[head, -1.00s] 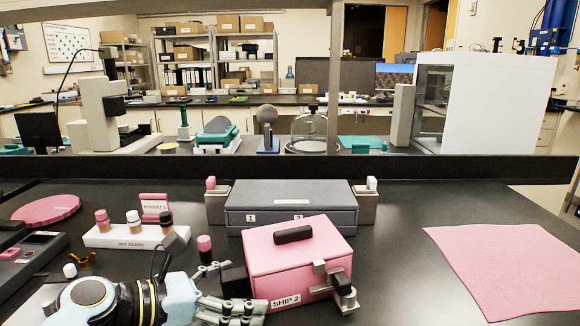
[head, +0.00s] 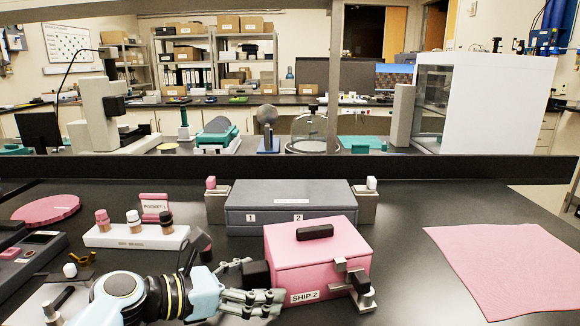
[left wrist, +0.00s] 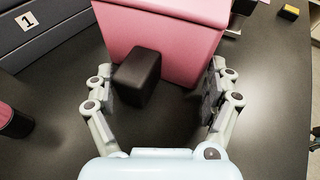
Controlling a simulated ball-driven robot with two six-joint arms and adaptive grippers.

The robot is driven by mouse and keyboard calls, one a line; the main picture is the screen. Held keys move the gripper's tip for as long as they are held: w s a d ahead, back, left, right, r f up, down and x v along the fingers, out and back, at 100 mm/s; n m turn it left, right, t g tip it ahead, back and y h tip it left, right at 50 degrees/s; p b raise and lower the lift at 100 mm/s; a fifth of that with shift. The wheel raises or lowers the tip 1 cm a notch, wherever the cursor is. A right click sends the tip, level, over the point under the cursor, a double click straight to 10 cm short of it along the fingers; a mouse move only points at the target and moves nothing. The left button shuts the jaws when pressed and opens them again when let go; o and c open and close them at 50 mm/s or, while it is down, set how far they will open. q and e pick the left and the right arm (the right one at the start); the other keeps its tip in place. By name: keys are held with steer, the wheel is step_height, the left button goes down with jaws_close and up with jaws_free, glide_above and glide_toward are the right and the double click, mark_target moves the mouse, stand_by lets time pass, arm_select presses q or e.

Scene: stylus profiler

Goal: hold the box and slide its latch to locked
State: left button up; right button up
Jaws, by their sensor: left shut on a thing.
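The pink box (head: 318,262), labelled SHIP 2, stands on the bench with its lid closed and a dark handle on top. A grey metal latch (head: 357,284) is on its right front corner. I cannot tell the latch's exact position. My right gripper is not in view.
A grey case (head: 290,204) marked 1 and 2 stands close behind the box. A white rack (head: 130,236) with several capped vials is at the left. A pink mat (head: 505,262) lies at the right. The bench between box and mat is clear.

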arm_select(q)
jaws_close()
steer(key=c, duration=0.6)
jaws_free()
jaws_close()
steer(key=shift+f, duration=0.15)
